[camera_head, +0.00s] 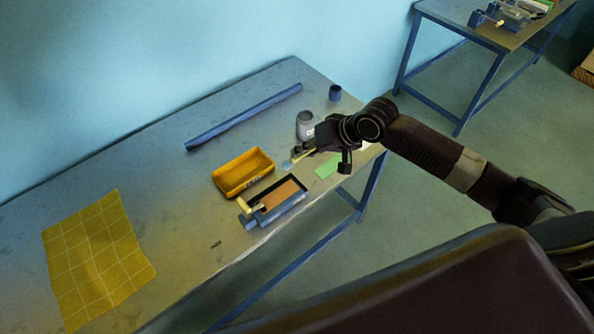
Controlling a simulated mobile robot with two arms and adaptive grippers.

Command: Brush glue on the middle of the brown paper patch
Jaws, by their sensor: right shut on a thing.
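A brown patch (278,194) lies flat inside a dark-rimmed blue-grey tray (261,221) near the table's front edge; it looks like the brown paper. My right gripper (306,151) reaches in from the right, over the table behind and to the right of that tray. It is shut on a thin yellowish stick, which looks like the brush (300,157). Its tip points left and down, apart from the brown patch. A grey open pot (305,125), perhaps the glue, stands just behind the gripper. My left gripper is out of view.
A yellow tray (243,174) stands behind the blue-grey tray. A green sheet (328,167) lies at right. A yellow gridded sheet (98,255) lies at left, with clear table beside it.

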